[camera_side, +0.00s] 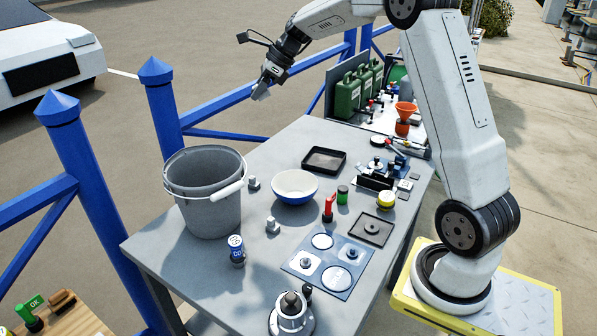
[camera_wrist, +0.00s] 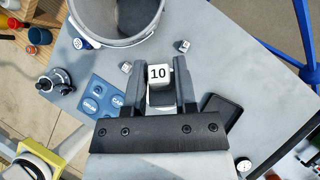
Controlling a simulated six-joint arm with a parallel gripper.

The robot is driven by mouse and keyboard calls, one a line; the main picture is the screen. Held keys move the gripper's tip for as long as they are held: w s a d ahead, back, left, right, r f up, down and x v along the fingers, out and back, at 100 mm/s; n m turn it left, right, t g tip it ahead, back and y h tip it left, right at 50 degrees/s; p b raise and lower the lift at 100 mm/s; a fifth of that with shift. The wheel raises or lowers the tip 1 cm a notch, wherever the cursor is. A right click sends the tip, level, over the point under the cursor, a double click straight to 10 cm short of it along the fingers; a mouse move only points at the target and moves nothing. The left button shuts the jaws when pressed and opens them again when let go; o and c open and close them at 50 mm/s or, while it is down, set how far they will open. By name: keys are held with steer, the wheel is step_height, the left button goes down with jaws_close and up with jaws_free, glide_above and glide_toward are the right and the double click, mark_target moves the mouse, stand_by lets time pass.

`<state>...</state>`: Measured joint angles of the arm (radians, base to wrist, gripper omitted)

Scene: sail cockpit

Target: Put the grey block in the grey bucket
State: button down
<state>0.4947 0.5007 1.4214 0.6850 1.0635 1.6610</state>
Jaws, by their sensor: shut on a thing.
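My gripper (camera_side: 266,84) is held up in the air above the far left edge of the table in the side view. It is shut on a small light grey block (camera_wrist: 158,74) with a white face marked 10, seen between the two dark fingers in the wrist view. The block is hard to make out in the side view. The grey bucket (camera_side: 208,212) stands upright at the table's left end, with its white-gripped handle lying over the right side of the rim. Part of the bucket (camera_wrist: 126,38) also shows at the top of the wrist view, beyond the fingertips and apart from them.
A blue-and-white bowl (camera_side: 295,188), two small grey cubes (camera_side: 253,183) (camera_side: 272,226) and a blue can (camera_side: 237,250) are near the bucket. A black tray (camera_side: 324,160) lies behind the bowl. Blue fence posts (camera_side: 162,100) rise behind the table.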

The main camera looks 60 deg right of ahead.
steer(key=w+a+n+g+h, duration=0.1)
steer(key=w+a+n+h, duration=0.15)
steer(key=a+n, duration=0.85)
steer(key=w+a+n+g+h, duration=0.1)
steer(key=w+a+n+h, duration=0.3)
steer(key=n, duration=1.3)
steer(key=shift+t+y, duration=0.5)
steer(key=shift+y, duration=0.35)
steer(key=shift+s+a+f, duration=0.15)
steer(key=shift+s+f, duration=0.05)
steer(key=shift+f, duration=0.65)
steer(key=shift+s+a+f, duration=0.15)
steer(key=shift+s+f, duration=0.1)
steer(key=shift+f, duration=0.55)
steer(key=shift+s+a+f, duration=0.15)
steer(key=shift+s+f, duration=0.05)
steer(key=shift+f, duration=0.65)
steer(key=shift+f, duration=0.1)
step_height(320, 180, down, 11)
